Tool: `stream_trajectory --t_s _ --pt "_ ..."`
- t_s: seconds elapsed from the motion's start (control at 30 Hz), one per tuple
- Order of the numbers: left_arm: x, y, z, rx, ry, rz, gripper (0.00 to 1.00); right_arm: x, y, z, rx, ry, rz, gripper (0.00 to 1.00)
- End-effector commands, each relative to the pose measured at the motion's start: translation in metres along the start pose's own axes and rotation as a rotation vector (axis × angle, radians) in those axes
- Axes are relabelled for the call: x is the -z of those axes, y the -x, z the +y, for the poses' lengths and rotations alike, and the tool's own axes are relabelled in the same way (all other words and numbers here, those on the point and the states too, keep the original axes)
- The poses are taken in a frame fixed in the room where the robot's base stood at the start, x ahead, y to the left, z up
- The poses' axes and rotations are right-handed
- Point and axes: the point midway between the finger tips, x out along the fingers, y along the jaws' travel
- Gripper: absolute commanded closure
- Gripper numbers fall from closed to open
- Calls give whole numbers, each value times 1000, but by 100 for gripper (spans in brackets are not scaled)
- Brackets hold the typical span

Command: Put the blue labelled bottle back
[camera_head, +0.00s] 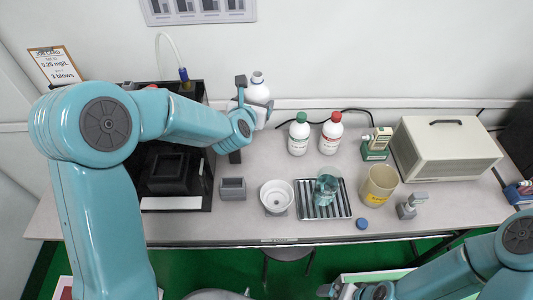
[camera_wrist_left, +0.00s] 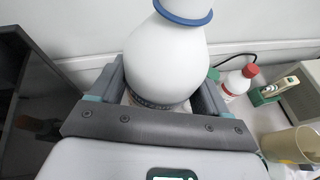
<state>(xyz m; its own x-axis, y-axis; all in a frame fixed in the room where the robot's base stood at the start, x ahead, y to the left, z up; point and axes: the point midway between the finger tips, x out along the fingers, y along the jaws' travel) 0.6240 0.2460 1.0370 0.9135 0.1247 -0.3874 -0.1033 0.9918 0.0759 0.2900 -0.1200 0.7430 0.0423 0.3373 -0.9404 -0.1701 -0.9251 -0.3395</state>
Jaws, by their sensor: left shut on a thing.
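A white bottle (camera_head: 257,86) is in my left gripper (camera_head: 251,100), at the back of the bench beside the black stand. In the left wrist view the white bottle (camera_wrist_left: 165,60) fills the middle, between the two fingers of the left gripper (camera_wrist_left: 160,95). A blue ring (camera_wrist_left: 183,12) goes around its neck. Its label is mostly hidden; only a dark band shows low between the fingers. It seems to be above the bench top. My right gripper (camera_head: 342,291) is at the bottom edge, partly cut off, away from the bench things; its jaw opening is unclear.
A green-capped bottle (camera_head: 299,136) and a red-capped bottle (camera_head: 331,134) stand right of the held bottle. A black stand (camera_head: 206,150) is at left. A white bowl (camera_head: 277,197), striped tray (camera_head: 341,205), yellowish beaker (camera_head: 379,185) and blue cap (camera_head: 361,224) are nearer the front.

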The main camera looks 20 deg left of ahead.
Motion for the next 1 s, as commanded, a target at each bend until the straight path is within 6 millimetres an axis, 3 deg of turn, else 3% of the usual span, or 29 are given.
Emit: stream_trajectory --t_s 0.03,0.1,0.3,0.53,0.67,1.0 --pt "-1 -19 -1 -18 20 -11 76 0 -26 9 0 0 0 0" --pt "-13 -33 -2 -37 38 -8 76 1 -41 15 0 -1 -1 0" --pt "-33 -54 -3 -77 78 -3 76 1 -71 26 0 -1 -1 0" --pt "-21 -63 -12 -62 94 3 76 2 -90 33 0 -1 0 0" --pt "3 -73 -14 -59 101 6 76 2 -101 36 0 -1 0 0" --pt "90 -109 -21 -59 101 7 76 2 -120 44 0 -1 0 0"
